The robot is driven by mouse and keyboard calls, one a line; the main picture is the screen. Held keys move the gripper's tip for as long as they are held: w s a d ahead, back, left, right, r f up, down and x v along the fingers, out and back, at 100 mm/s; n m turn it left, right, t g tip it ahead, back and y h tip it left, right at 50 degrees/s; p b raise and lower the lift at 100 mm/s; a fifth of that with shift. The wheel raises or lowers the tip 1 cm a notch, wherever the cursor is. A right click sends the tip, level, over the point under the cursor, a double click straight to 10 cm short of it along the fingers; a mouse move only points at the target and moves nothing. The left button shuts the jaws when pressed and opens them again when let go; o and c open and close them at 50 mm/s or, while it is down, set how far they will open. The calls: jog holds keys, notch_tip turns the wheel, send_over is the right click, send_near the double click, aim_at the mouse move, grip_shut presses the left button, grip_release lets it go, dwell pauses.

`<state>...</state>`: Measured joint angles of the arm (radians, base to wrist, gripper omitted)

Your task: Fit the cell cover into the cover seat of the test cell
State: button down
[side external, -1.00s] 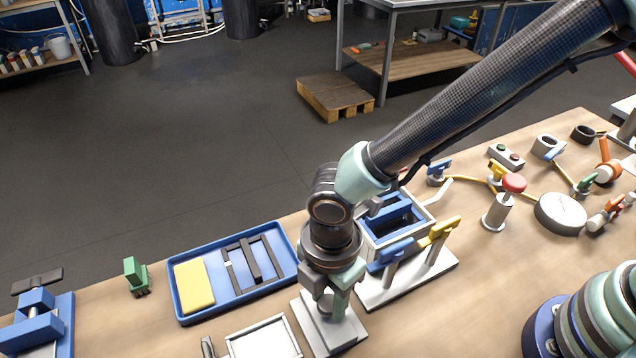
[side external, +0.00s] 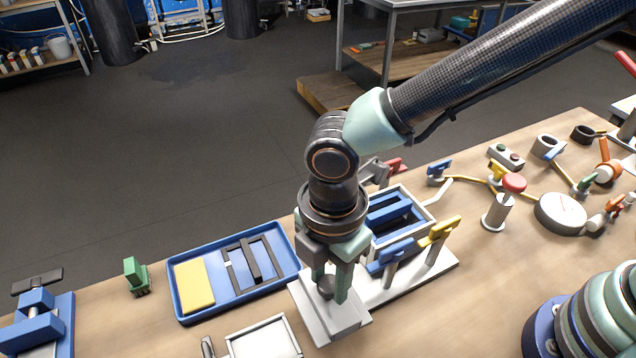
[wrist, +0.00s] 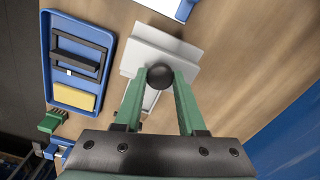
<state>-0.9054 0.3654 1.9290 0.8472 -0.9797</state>
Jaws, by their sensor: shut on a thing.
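The cell cover (side external: 345,322) is a pale grey plate with a dark round knob. My gripper (side external: 333,290) points down and is shut on the knob, in front of the test cell. In the wrist view, my gripper's green fingers (wrist: 160,82) flank the dark knob, with the pale plate (wrist: 165,48) beneath it. The test cell (side external: 432,212) is a white-rimmed box with blue parts inside, just behind and right of my gripper. My wrist hides part of the cell. I cannot tell how far the cover is above the table.
A blue tray (side external: 235,300) lies left. A white-framed tray (side external: 262,340) is at the front. A red-topped post (side external: 513,184) stands right.

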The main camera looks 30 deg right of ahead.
aim_at(328, 283)
notch_tip(328, 283, up, 14)
jog(key=f, duration=0.1)
jog(key=w+d+r+m, duration=0.4)
jog(key=d+r+m, duration=0.1)
jog(key=d+m, duration=0.35)
jog(key=w+d+r+m, duration=0.5)
jog(key=d+m, duration=0.3)
jog(key=m, duration=0.2)
jog(key=shift+n, duration=0.25)
jog(key=f, duration=2)
jog(key=shift+s+a, duration=0.15)
jog(key=shift+s, duration=0.1)
jog(key=shift+f, duration=0.2)
jog(key=shift+c, duration=2.4)
grip_release()
